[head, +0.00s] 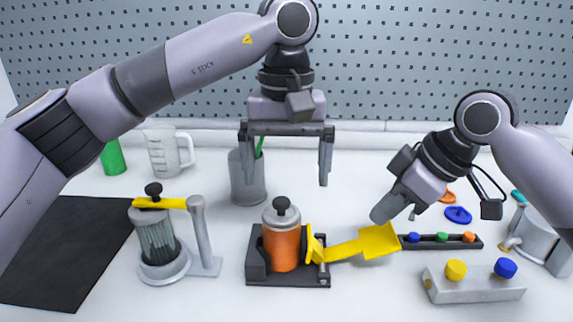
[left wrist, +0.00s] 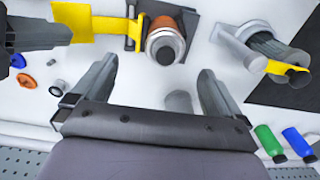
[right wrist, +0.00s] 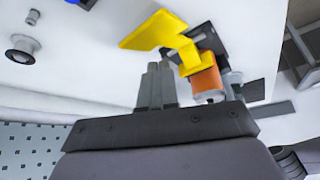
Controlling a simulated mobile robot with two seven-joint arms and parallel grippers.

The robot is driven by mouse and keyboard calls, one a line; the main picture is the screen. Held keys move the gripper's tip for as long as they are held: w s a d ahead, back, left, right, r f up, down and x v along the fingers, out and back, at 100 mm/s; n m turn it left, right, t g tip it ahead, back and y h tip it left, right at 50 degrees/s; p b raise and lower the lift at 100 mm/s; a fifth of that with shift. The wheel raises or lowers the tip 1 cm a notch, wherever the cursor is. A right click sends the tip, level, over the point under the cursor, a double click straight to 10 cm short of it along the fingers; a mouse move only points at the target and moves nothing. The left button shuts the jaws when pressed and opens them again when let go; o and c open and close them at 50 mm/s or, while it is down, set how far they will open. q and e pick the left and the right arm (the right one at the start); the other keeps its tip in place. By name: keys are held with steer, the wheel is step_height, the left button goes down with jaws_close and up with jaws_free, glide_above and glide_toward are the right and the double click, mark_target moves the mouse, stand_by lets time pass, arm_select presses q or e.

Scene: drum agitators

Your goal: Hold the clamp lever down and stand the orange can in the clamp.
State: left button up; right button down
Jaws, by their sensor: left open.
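The orange can (head: 281,248), with a grey lid and black knob, stands upright on the black clamp base (head: 289,281). It is between the dark block and the yellow jaw; whether the jaw touches it I cannot tell. The yellow clamp lever (head: 378,240) reaches right to a wide paddle, low over the table. My right gripper (head: 382,216) is shut and empty, its tips at the paddle's top; contact is unclear. My left gripper (head: 286,183) is open and empty, above and behind the can. The left wrist view shows the can's lid (left wrist: 165,45) beyond the open fingers.
A clear-walled drum with a yellow bar (head: 158,236) stands left of the clamp. A grey cup (head: 247,178) is behind it. A white block with yellow and blue knobs (head: 474,288) and a dark tray (head: 440,242) lie right. A black mat (head: 62,250) lies at left.

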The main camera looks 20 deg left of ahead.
steer(key=shift+r, duration=1.5)
steer(key=shift+s, duration=0.1)
